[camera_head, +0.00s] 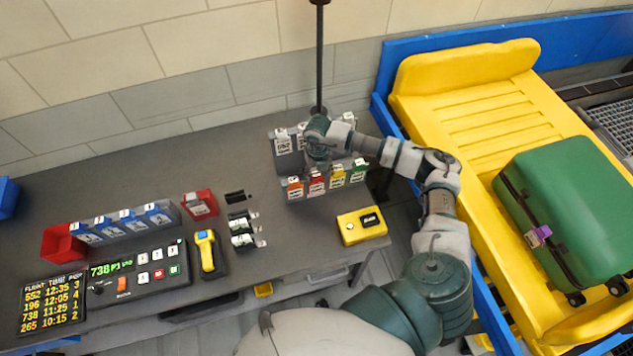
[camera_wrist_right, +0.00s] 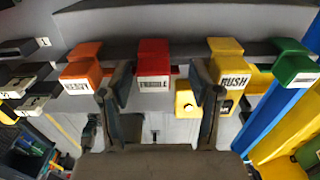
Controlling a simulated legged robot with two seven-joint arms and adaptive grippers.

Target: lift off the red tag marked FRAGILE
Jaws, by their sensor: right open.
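The red tag marked FRAGILE (camera_wrist_right: 153,62) hangs on a rail in the right wrist view. It also shows in the head view (camera_head: 316,184), in the lower row of the tag rack. My right gripper (camera_wrist_right: 162,82) is open, with one finger on each side of the red tag. The left finger looks close to the tag's left edge; I cannot tell if they touch. In the head view my right gripper (camera_head: 318,150) is over the rack and hides part of it. My left gripper is not in view.
An orange HEAVY tag (camera_wrist_right: 80,68) and a yellow RUSH tag (camera_wrist_right: 228,68) hang on either side, with a green tag (camera_wrist_right: 293,64) further right. A green suitcase (camera_head: 570,200) lies on the yellow tray (camera_head: 470,100). A yellow device (camera_head: 361,226) sits near the rack.

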